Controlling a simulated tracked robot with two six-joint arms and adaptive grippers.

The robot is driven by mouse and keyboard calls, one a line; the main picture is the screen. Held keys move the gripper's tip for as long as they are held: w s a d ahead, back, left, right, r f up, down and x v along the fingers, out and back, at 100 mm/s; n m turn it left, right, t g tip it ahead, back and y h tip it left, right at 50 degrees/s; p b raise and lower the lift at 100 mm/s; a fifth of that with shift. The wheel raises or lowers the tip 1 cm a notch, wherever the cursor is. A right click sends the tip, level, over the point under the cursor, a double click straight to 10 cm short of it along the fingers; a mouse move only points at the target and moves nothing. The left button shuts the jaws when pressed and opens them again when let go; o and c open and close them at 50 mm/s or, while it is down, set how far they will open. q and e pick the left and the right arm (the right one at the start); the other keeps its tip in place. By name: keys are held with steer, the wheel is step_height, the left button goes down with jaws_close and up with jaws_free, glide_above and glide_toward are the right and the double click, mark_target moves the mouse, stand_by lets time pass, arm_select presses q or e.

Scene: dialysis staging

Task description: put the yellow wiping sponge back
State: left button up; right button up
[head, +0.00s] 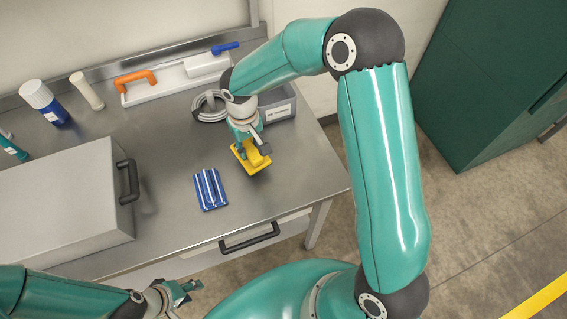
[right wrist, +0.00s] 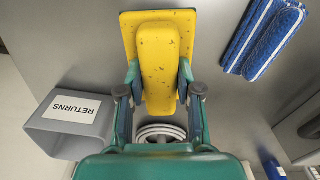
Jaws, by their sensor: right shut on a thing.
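The yellow sponge (right wrist: 158,65) is held between the two fingers of my right gripper (right wrist: 159,90), which is shut on it. In the head view the sponge (head: 258,161) is low over the steel bench, partly hidden by my right gripper (head: 249,141). A flat, darker yellow piece (right wrist: 129,34) shows behind the sponge in the right wrist view; I cannot tell whether they touch. My left gripper (head: 180,294) is at the bottom left of the head view, in front of the bench, with its fingers apart and empty.
A grey bin labelled RETURNS (right wrist: 45,133) and a coiled hose (head: 208,115) are behind my right gripper. Blue striped pads (head: 210,189) lie in front. A grey case (head: 60,205) stands left. A white tray (head: 150,96) is at the back. The bench (head: 165,160) is bare between.

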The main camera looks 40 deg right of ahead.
steer(key=shift+w+d+r, duration=0.1)
steer(key=shift+d+r, duration=0.1)
steer(key=shift+r, duration=0.15)
steer(key=s+d+r+n+b, duration=0.1)
steer(key=s+d+r+b, duration=0.2)
steer(key=r, duration=0.4)
steer(key=s+d+r+n+b, duration=0.1)
steer(key=s+d+r+b, duration=0.2)
steer(key=r, duration=0.4)
steer(key=f, duration=0.6)
steer(key=f+p, duration=0.1)
steer(key=f, duration=0.5)
steer(key=d+f, duration=0.1)
steer(key=f, duration=0.6)
steer(key=shift+w+f+p, duration=0.1)
steer(key=shift+w+p, duration=0.05)
steer(key=shift+p, duration=0.15)
steer(key=shift+f, duration=0.1)
steer(key=o, duration=1.1)
